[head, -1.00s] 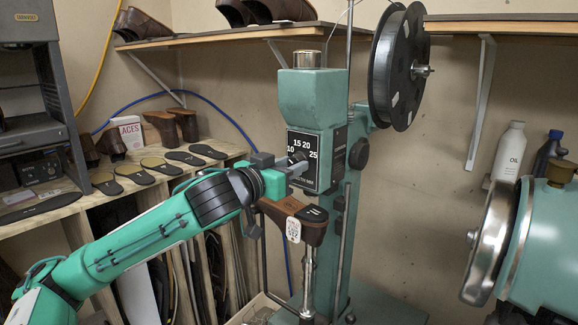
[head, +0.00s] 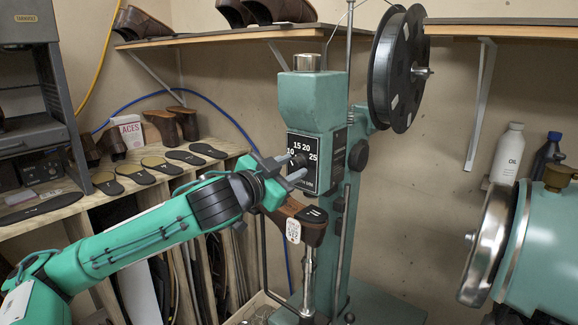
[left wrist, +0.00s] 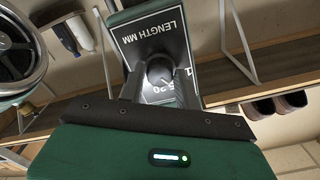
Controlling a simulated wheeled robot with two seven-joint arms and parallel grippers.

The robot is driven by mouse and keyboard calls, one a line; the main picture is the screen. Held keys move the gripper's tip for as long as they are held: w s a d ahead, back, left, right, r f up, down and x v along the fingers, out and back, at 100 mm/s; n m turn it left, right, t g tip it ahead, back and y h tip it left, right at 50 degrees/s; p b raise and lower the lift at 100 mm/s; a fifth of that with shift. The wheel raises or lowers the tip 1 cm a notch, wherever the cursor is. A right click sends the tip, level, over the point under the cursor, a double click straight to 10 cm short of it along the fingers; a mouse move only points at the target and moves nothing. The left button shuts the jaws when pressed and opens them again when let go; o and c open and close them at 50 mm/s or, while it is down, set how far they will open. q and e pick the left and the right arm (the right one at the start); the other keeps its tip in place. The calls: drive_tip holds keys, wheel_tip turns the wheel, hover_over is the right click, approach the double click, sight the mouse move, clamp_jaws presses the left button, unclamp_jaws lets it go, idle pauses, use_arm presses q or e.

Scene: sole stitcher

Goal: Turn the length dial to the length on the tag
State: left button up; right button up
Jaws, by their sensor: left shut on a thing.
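The length dial's black plate (head: 330,173) is on the front of the green stitching machine, with 10, 15, 20 and 25 readable in the head view. In the left wrist view the plate (left wrist: 150,35) reads LENGTH MM. My left gripper (head: 296,169) is at the dial, its two fingers shut on the round dark knob (left wrist: 160,73). The fingers are tilted in the head view and partly hide the knob. I cannot tell which number the knob points at. A white tag (head: 293,230) hangs by the brown shoe (head: 312,230) below the dial; its print is too small to read.
A thread reel (head: 397,70) is at the machine's upper right. The shoe sits on a metal post (head: 308,275) under my wrist. A shelf with soles (head: 135,172) stands at the left, and another green machine (head: 545,240) at the right. An oil bottle (head: 508,152) stands behind it.

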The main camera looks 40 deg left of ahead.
use_arm(q)
drive_tip(key=shift+m+p, duration=0.3)
drive_tip(key=shift+m, duration=0.8)
drive_tip(key=o, duration=1)
drive_tip(key=shift+c, duration=0.2)
drive_tip(key=shift+s, duration=0.1)
